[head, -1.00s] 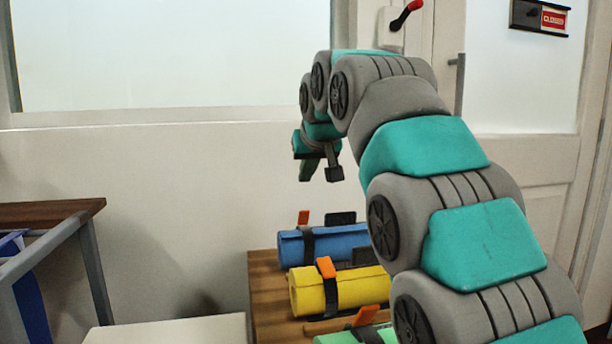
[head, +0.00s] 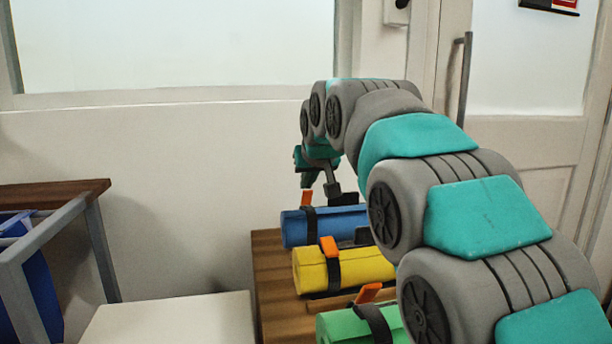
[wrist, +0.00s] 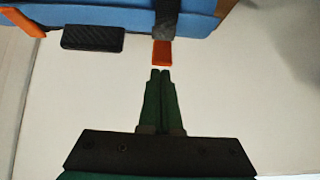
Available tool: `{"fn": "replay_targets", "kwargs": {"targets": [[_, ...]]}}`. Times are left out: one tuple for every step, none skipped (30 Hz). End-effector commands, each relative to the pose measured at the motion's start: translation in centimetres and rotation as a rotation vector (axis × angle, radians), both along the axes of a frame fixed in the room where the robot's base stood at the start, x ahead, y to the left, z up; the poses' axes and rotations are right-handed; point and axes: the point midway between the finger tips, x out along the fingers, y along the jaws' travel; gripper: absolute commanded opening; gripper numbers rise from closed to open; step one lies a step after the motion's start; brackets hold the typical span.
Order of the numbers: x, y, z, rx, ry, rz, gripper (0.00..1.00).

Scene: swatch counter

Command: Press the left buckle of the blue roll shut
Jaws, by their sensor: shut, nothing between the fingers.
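The blue roll (head: 345,224) lies at the back of the wooden counter. Its left buckle (head: 306,198) is an orange tab standing up from a black strap (head: 311,224). My gripper (head: 307,183) is shut and empty, just above that tab in the head view. In the wrist view, the fingertips (wrist: 160,72) point at the orange buckle (wrist: 162,53), with a small gap in the picture; contact cannot be told. The blue roll (wrist: 120,14) crosses the top there. A second orange buckle (wrist: 20,20) shows at the far left; my arm hides it in the head view.
A black pad (head: 343,199) stands behind the blue roll; it also shows in the wrist view (wrist: 92,38). A yellow roll (head: 360,267) and a green roll (head: 340,328) lie nearer, with orange buckles. A side table (head: 50,194) stands at left.

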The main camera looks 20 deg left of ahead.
Motion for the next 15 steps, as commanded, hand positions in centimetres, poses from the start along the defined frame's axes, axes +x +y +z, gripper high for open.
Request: {"fn": "replay_targets", "kwargs": {"targets": [[-0.17, -0.09, -0.04, 0.001, -0.001, 0.000, 0.00], [-0.21, -0.12, -0.10, 0.001, -0.001, 0.000, 0.00], [-0.26, -0.15, -0.16, 0.001, -0.001, 0.000, 0.00], [-0.29, -0.18, -0.21, 0.001, -0.001, 0.000, 0.00], [-0.32, -0.19, -0.23, 0.001, -0.001, 0.000, 0.00], [-0.34, -0.22, -0.28, 0.001, -0.001, 0.000, 0.00], [-0.36, -0.22, -0.29, 0.001, -0.001, 0.000, 0.00], [-0.35, -0.23, -0.29, 0.001, -0.001, 0.000, 0.00], [-0.36, -0.23, -0.30, 0.001, -0.001, 0.000, 0.00], [-0.36, -0.23, -0.30, 0.001, -0.001, 0.000, 0.00], [-0.36, -0.22, -0.30, 0.001, -0.001, 0.000, 0.00], [-0.36, -0.23, -0.30, 0.001, -0.001, 0.000, 0.00], [-0.36, -0.23, -0.30, 0.001, -0.001, 0.000, 0.00], [-0.36, -0.23, -0.30, 0.001, -0.001, 0.000, 0.00], [-0.36, -0.23, -0.30, 0.001, -0.001, 0.000, 0.00]]}}
